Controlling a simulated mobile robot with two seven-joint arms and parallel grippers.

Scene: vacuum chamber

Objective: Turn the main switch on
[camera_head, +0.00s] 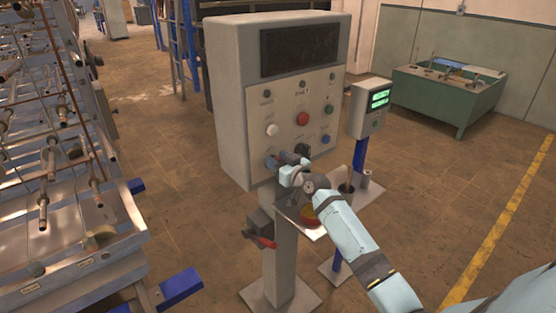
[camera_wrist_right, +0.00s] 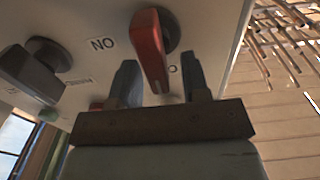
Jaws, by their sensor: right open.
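The grey control cabinet (camera_head: 229,109) stands on a post, with a dark screen and several buttons and knobs on its front. My right gripper (camera_head: 277,160) is at the lower left of that front, open. In the right wrist view, a red switch handle (camera_wrist_right: 151,50) on a dark round base sticks out from the panel. The handle's free end lies between the two open fingers of my right gripper (camera_wrist_right: 160,84), with gaps seen on both sides. A label beside it reads "NO" in this view. In the head view my gripper hides this switch. My left gripper is not in view.
A black knob (camera_wrist_right: 42,66) sits beside the red switch in the right wrist view. A small box with a green display (camera_head: 368,108) stands right of the cabinet. A metal rack (camera_head: 70,240) fills the left. A green bin (camera_head: 440,98) stands back right.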

